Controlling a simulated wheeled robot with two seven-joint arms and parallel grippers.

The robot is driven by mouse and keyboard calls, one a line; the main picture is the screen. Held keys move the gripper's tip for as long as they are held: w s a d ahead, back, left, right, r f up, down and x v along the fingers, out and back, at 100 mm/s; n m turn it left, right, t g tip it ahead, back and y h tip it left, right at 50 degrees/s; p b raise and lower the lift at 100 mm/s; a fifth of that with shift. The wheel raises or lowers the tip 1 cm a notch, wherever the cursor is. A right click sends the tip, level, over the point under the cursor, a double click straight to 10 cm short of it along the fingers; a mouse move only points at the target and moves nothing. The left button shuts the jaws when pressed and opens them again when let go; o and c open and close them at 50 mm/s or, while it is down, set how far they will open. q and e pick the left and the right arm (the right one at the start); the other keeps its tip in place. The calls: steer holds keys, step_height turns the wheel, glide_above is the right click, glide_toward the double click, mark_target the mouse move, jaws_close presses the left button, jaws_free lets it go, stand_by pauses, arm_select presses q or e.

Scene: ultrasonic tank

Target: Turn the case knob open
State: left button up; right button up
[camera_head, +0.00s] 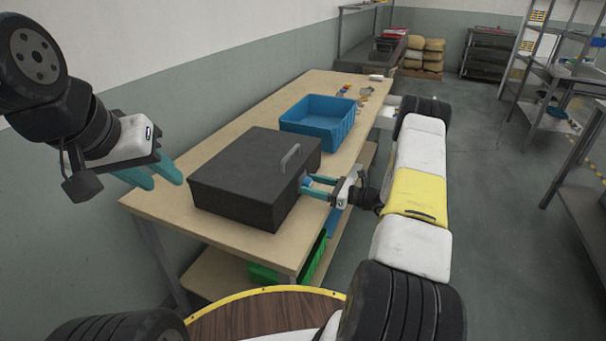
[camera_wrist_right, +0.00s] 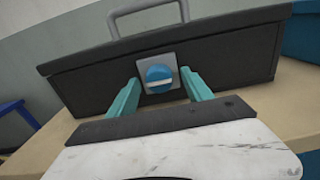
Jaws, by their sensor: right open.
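The black case (camera_head: 245,185) sits closed on the wooden table, with a grey handle (camera_head: 290,157) on its lid. In the right wrist view the case (camera_wrist_right: 230,62) shows a round blue knob (camera_wrist_right: 160,78) with a pale bar across it, on a grey plate on its front face. The bar lies nearly level in that view. My right gripper (camera_wrist_right: 163,97) is open, its teal fingers at either side of the knob. I cannot tell whether they touch it. In the head view the right gripper (camera_head: 317,187) is at the case's right side. My left gripper (camera_head: 165,175) is open and empty, left of the table.
A blue bin (camera_head: 318,122) stands on the table (camera_head: 205,155) behind the case, with small items beyond it. A green bin (camera_head: 268,272) is on the lower shelf. Metal shelving (camera_head: 540,80) stands at the right, across open floor.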

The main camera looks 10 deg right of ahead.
steer(key=c, duration=1.2)
steer(key=shift+o, duration=0.2)
steer(key=shift+a, duration=0.1)
